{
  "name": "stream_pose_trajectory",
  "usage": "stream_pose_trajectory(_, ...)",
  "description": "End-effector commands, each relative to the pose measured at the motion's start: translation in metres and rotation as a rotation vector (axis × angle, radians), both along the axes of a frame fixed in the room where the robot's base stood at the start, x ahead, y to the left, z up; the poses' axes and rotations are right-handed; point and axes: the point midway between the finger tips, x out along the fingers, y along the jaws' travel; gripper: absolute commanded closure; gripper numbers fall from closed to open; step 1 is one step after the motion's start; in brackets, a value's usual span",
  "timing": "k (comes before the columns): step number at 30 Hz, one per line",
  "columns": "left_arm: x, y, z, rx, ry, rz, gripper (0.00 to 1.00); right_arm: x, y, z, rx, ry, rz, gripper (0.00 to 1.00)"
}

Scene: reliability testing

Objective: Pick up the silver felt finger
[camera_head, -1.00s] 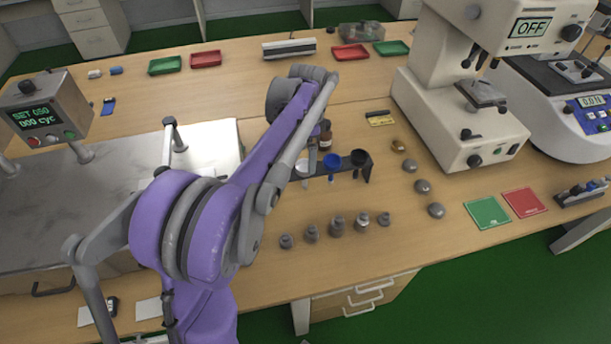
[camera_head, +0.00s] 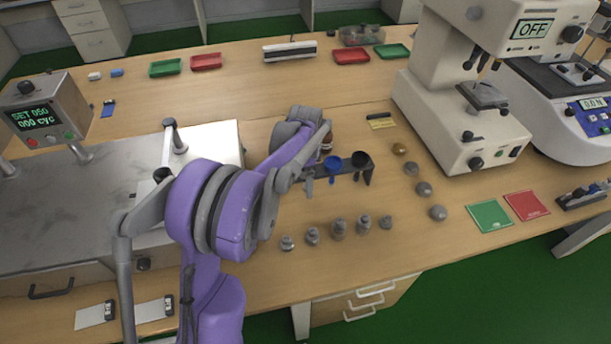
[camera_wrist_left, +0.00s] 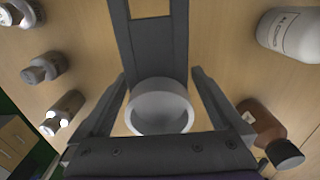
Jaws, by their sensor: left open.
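The silver felt finger is a pale silver round piece (camera_wrist_left: 160,108) with a hollow-looking top in the left wrist view. It sits at the end of the dark rack (camera_wrist_left: 158,62), between the two fingers of my left gripper (camera_wrist_left: 160,78). The fingers are open, with a gap on each side of it. In the head view the rack (camera_head: 347,172) also holds a blue piece (camera_head: 332,168) and a black piece (camera_head: 360,160). My left arm hides most of the gripper and the rack's left end there. My right gripper is not in view.
Several metal weights (camera_head: 338,229) stand in front of the rack. A metal-topped machine (camera_head: 75,205) is at left, a white instrument (camera_head: 455,120) at right.

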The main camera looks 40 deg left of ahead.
Motion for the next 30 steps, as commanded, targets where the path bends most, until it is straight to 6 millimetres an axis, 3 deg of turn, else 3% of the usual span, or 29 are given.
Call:
stream_pose_trajectory(6,0.0,-0.0001,-0.0005,0.0,0.0,0.0,0.02,0.0,0.0,0.0001,0.0,0.0,0.0,0.38)
stream_pose_trajectory(21,-0.0001,-0.0001,-0.0002,0.0,0.0,0.0,0.91,0.0,0.0,0.0001,0.0,0.0,0.0,0.38)
stream_pose_trajectory(30,0.0,-0.0001,0.0023,0.0,0.0,0.0,0.91,0.0001,0.0,0.0004,0.0,0.0,0.0,0.38)
